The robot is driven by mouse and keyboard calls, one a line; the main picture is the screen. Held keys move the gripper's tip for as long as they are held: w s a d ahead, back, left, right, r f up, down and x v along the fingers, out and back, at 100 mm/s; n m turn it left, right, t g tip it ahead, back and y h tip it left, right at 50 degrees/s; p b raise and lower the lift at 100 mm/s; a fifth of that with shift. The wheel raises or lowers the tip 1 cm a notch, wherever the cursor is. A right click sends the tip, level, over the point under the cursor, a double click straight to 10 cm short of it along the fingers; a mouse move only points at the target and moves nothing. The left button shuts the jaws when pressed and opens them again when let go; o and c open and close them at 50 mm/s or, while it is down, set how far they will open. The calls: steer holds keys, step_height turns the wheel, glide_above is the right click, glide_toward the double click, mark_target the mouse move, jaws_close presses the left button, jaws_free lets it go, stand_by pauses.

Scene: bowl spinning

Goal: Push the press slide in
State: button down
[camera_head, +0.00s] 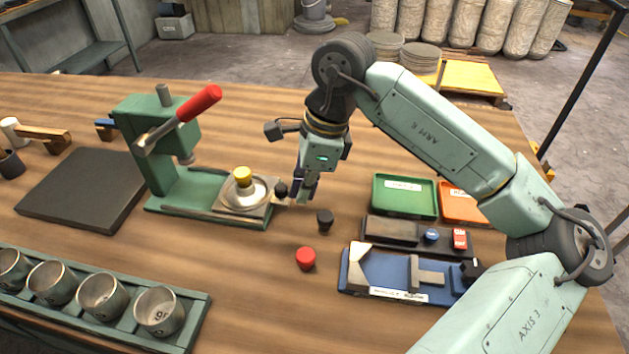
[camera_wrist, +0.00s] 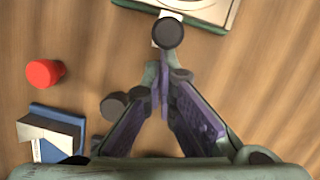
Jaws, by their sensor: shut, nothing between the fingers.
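The green press (camera_head: 160,140) stands on the table with its red-handled lever (camera_head: 199,103) raised to the right. Its slide (camera_head: 262,212) is a flat plate at the right end of the press base, out to the right of the press head. A metal bowl with a yellow piece (camera_head: 242,175) on it sits on the slide. The slide's black knob (camera_head: 281,189) points right, and it also shows in the wrist view (camera_wrist: 168,33). My gripper (camera_head: 302,197) is shut and empty, low over the table just right of the knob. Whether its fingertips (camera_wrist: 165,72) touch the knob I cannot tell.
A black knob (camera_head: 325,219) and a red knob (camera_head: 305,259) stand on the table near my gripper. A blue fixture (camera_head: 400,275), a green tray (camera_head: 404,196) and an orange tray (camera_head: 462,204) lie right. A rack of metal cups (camera_head: 195,325) is front left.

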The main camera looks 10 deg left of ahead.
mark_target(250, 184)
steer(key=shift+a+f, duration=0.15)
steer(key=shift+a, duration=0.1)
steer(key=a+b, duration=0.4)
steer(key=a, duration=0.5)
steer(key=shift+a, duration=0.6)
steer(key=shift+r, duration=0.2)
steer(key=shift+r, duration=0.25)
steer(key=v, duration=1.1)
steer(key=shift+d, duration=0.25)
